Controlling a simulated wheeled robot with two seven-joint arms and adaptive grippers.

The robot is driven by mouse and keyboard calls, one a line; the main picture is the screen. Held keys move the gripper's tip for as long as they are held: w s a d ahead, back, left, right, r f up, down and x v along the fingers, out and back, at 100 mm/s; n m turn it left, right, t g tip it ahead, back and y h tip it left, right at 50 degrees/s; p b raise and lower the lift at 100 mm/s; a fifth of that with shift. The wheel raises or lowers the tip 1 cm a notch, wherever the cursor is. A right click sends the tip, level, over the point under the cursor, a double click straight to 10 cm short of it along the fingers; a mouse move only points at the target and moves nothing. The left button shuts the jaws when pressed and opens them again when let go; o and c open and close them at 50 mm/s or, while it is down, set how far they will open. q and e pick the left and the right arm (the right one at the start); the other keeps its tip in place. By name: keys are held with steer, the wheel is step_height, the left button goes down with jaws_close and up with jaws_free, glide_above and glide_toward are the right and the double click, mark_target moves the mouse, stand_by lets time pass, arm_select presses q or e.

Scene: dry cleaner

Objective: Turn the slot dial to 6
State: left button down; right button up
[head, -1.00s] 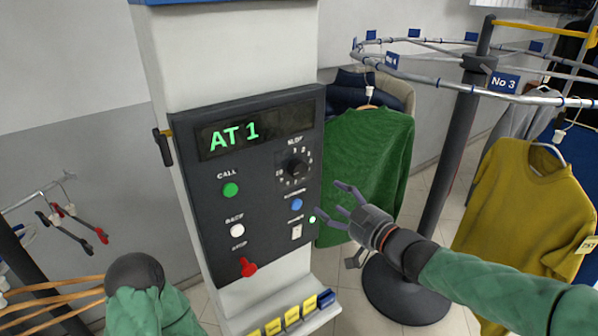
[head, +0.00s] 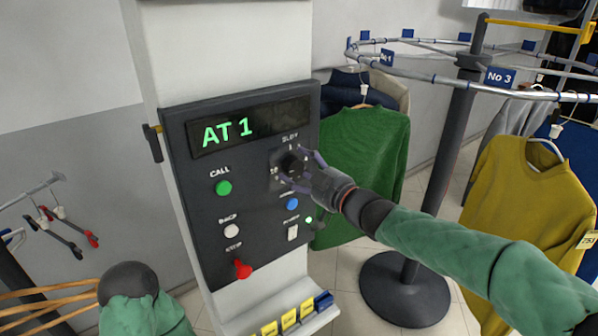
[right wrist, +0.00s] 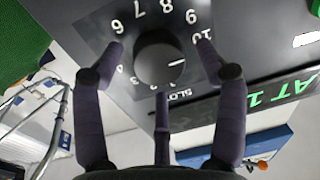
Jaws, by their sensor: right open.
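The slot dial is a black round knob (head: 291,161) at the upper right of the dark control panel (head: 208,262). In the right wrist view the knob (right wrist: 158,60) fills the space between my fingers, and its white mark points right, toward the 10 side and away from the 6. The 6 shows at upper left; some numbers are hidden by my fingers. My right gripper (head: 298,170) is open, its fingers spread around the knob; I cannot tell whether they touch it. The display (head: 228,131) reads "AT 1" in green. My left gripper is out of view.
Below the dial are a blue button (head: 292,204) and a white switch (head: 293,233). A green button (head: 223,188), a white button (head: 232,231) and a red stop knob (head: 243,269) sit at left. A green sweater (head: 362,160) hangs close behind the panel's right edge.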

steer(key=shift+w+a, duration=0.2)
steer(key=shift+a, duration=0.05)
steer(key=shift+r, duration=0.1)
steer(key=c, duration=1.1)
steer(key=shift+r+n, duration=0.15)
steer(key=shift+n, duration=0.35)
